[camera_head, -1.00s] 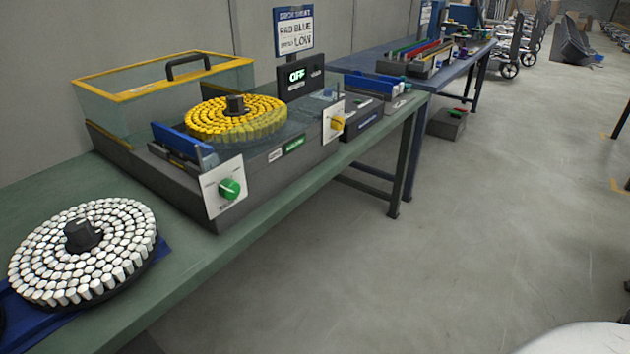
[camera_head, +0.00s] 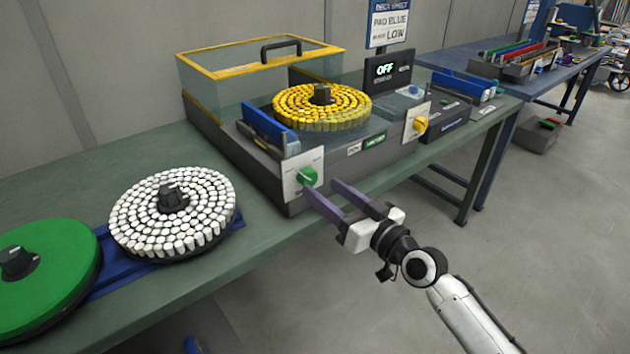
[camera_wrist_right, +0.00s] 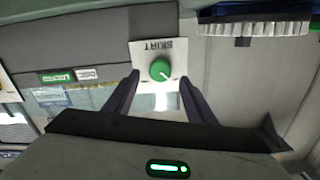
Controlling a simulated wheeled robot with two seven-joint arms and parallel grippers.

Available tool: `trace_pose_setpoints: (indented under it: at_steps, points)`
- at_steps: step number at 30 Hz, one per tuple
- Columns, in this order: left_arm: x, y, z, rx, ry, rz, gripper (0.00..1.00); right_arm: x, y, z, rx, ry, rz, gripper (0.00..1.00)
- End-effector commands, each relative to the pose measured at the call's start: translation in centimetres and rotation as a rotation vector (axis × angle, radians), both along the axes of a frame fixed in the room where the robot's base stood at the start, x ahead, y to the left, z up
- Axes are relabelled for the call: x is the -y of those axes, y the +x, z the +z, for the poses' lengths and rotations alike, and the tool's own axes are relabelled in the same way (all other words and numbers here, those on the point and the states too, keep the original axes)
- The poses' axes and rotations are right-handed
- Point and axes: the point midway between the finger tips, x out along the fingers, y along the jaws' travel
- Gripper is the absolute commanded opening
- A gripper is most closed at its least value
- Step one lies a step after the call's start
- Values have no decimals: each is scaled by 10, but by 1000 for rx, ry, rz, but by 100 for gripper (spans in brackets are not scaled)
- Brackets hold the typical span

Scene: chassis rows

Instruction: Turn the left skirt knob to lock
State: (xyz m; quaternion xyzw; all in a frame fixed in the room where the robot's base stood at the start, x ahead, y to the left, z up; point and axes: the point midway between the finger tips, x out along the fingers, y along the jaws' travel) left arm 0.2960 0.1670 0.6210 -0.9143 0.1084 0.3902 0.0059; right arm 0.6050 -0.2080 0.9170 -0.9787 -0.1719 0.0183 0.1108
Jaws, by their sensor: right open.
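The left skirt knob (camera_head: 306,176) is a green round knob on a white plate at the near left corner of the grey machine. In the right wrist view the knob (camera_wrist_right: 160,70) sits on its plate marked SKIRT (camera_wrist_right: 160,52), framed between my two fingers. My right gripper (camera_head: 338,190) is open and empty, its dark purple fingers pointing at the knob. The fingertips are near the plate; I cannot tell whether they touch the knob. My left gripper is not in view.
A yellow knob (camera_head: 420,125) is on a second plate to the right. A disc of white pieces (camera_head: 172,212) and a green disc (camera_head: 42,275) lie on the green bench at left. A display (camera_head: 385,70) reads OFF. A clear lidded cover (camera_head: 250,80) stands behind.

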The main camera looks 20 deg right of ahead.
Motion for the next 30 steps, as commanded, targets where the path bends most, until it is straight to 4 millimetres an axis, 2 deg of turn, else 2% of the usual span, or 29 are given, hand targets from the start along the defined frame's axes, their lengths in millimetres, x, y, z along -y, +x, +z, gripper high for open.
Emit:
trace_pose_setpoints:
  at_steps: [3,9,19,27,30]
  points:
    - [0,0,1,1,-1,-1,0,-8,20,1,1,1,1,51]
    - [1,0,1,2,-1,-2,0,-14,39,0,-1,1,0,51]
    - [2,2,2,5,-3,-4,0,-16,42,-1,-2,-1,0,51]
    - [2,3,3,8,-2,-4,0,-16,42,-1,-2,-2,1,10]
    - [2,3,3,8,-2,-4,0,-16,42,-1,-3,0,1,10]
